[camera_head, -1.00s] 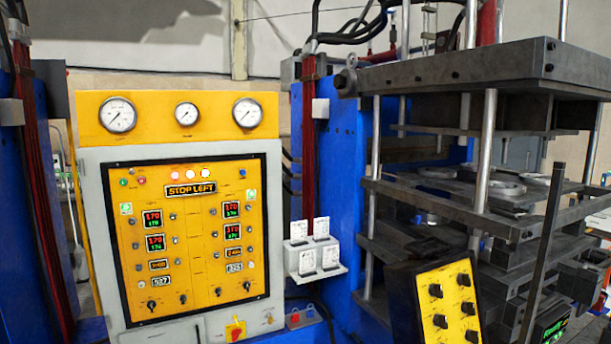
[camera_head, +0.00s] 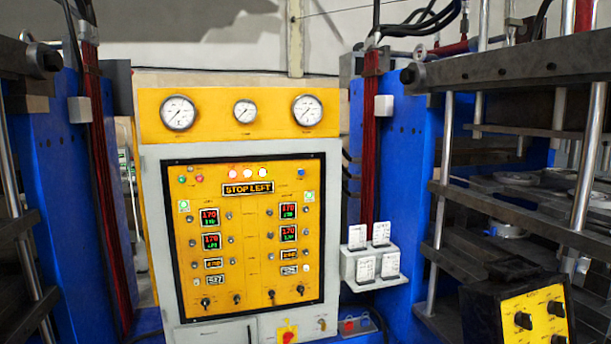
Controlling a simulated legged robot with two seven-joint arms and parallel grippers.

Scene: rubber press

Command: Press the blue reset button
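The yellow control panel (camera_head: 247,213) stands near the picture's middle in a black frame on a grey cabinet. A small blue button (camera_head: 301,172) sits near its top right corner; its label is too small to read. A low box beside the cabinet carries a red button (camera_head: 348,324) and another small blue button (camera_head: 365,321). I cannot tell from the lettering which blue one is the reset button. Neither of my grippers shows in the head view.
The panel has a "STOP LEFT" display (camera_head: 248,188) and several red-green readouts. A yellow knob box (camera_head: 535,318) stands at the lower right, before the dark press plates (camera_head: 520,215). A grey shelf (camera_head: 372,282) with white cards juts out right of the panel. Blue columns flank it.

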